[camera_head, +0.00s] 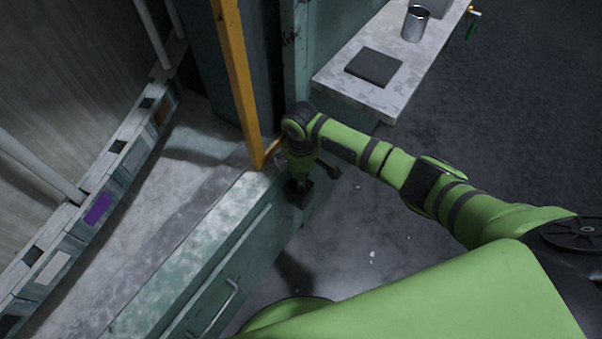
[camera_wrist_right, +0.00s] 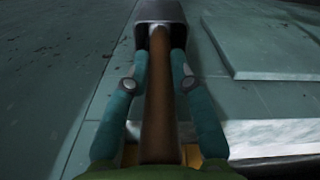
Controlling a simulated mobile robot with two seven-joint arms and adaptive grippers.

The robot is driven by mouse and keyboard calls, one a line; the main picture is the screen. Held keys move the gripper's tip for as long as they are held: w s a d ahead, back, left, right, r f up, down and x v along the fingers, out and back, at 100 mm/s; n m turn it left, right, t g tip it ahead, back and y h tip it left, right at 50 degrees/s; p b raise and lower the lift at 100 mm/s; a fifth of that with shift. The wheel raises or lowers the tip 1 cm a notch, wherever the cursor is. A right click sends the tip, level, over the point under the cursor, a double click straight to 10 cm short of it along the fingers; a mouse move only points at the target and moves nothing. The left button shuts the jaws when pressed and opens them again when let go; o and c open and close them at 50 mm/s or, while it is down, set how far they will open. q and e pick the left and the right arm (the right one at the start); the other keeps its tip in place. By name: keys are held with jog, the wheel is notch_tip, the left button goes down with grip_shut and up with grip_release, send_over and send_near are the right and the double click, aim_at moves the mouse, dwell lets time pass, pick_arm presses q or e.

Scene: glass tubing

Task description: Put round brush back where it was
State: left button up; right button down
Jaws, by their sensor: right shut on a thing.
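The round brush shows in the right wrist view as a brown handle (camera_wrist_right: 159,95) running between my right gripper's fingers (camera_wrist_right: 158,75). The fingers are shut on it. The handle's far end meets a dark grey block-like piece (camera_wrist_right: 160,12); I cannot tell whether this is the brush head or a holder. In the head view my right gripper (camera_head: 300,182) points down beside the green cabinet's edge, near the foot of the yellow post. The brush is mostly hidden there by the gripper and arm. My left gripper is not in view.
The yellow post (camera_head: 238,80) stands close left of my right gripper. The green cabinet (camera_head: 225,275) has a handle on its front. A pale shelf (camera_head: 340,88) at the upper right carries a dark flat plate (camera_head: 374,67) and a metal cup (camera_head: 415,24). Bare floor lies right of the cabinet.

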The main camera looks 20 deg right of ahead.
jog(key=c, duration=1.3)
grip_release()
jog(key=shift+f, duration=0.1)
jog(key=shift+c, duration=0.2)
notch_tip(320, 180, up, 12)
jog(key=shift+r+p, duration=0.15)
jog(key=shift+p, duration=0.5)
